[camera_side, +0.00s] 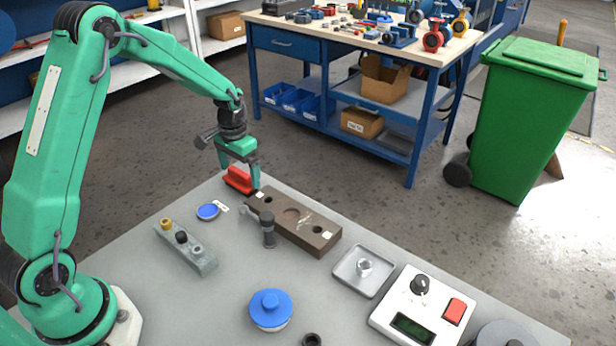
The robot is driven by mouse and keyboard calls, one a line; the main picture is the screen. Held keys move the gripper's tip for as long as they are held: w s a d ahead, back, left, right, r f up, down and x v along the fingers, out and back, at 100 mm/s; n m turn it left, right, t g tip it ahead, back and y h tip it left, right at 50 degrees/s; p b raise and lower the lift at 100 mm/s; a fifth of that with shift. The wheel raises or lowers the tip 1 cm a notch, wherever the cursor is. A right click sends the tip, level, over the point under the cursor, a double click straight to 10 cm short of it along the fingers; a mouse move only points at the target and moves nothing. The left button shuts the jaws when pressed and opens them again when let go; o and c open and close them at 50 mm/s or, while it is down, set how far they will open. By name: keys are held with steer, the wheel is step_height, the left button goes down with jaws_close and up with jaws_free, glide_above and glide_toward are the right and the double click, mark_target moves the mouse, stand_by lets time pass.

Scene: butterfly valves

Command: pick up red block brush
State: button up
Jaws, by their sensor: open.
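The red block brush (239,180) lies at the far edge of the grey table, left of the brown fixture block. My gripper (240,172) points down at it from above. Its jaws are open, with one finger in front of the brush's right part and the other toward its left side. The brush appears to rest on the table. Whether the fingers touch it cannot be told, and part of the brush is hidden behind the near finger.
A brown block with holes (293,220) stands close right of the brush, with a dark upright pin (267,230) before it. A blue disc (208,211) lies nearer. A metal tray (345,272), a control box (420,304) and a blue-lidded container (270,309) are further right.

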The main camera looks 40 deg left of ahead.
steer(key=shift+f, duration=1.1)
steer(key=c, duration=0.7)
steer(key=shift+r, duration=0.1)
steer(key=shift+c, duration=0.2)
steer(key=shift+r, duration=0.35)
step_height(320, 180, up, 3)
steer(key=shift+r, duration=0.1)
steer(key=s+d+r, duration=0.3)
steer(key=d+r, duration=0.4)
steer(key=d, duration=0.4)
steer(key=shift+s, duration=0.4)
